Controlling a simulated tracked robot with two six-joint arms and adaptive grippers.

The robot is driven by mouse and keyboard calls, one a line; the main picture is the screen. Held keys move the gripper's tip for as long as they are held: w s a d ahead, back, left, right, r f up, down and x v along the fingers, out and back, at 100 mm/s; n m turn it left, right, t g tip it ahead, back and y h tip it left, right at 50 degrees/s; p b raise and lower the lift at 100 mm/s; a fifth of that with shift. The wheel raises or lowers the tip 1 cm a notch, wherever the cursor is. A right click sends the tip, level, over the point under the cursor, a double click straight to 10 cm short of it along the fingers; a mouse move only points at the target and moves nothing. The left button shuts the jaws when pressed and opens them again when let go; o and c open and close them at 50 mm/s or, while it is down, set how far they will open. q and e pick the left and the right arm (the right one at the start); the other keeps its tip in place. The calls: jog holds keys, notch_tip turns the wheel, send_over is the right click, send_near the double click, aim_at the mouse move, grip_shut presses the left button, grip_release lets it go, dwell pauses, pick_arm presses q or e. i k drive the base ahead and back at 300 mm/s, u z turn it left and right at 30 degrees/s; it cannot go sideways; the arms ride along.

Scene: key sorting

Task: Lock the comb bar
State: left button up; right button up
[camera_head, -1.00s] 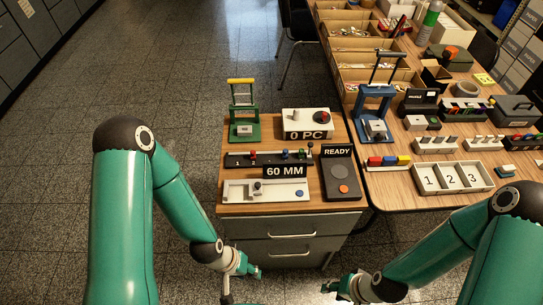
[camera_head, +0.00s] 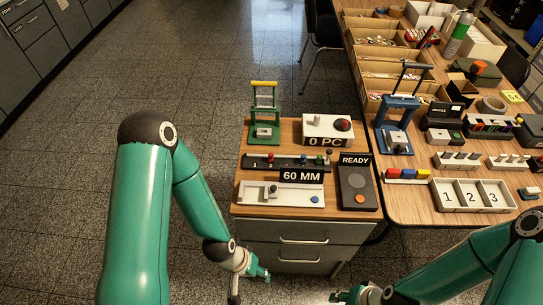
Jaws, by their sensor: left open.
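A dark bar (camera_head: 255,162) with small coloured knobs lies across the small wooden-topped cabinet, behind the "60 MM" sign (camera_head: 301,177). A white slotted fixture (camera_head: 290,198) with a metal post lies in front of it. I cannot tell for certain which is the comb bar, or whether it is locked. My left gripper (camera_head: 254,278) is open and empty, low in front of the cabinet's drawers and apart from both fixtures. My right gripper (camera_head: 350,298) is at the bottom edge, partly cut off; its jaw state is unclear.
The cabinet top (camera_head: 243,140) also bears a green press (camera_head: 264,130), a "0 PC" box (camera_head: 328,129) with a red button and a "READY" panel (camera_head: 355,190). A larger table at right holds a blue press (camera_head: 394,130) and a numbered tray (camera_head: 471,207). Floor at left is clear.

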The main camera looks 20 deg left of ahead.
aim_at(329, 152)
jog(key=u, duration=0.6)
jog(key=k, duration=1.15)
jog(key=z, duration=0.7)
jog(key=i, duration=1)
jog(key=u, duration=0.05)
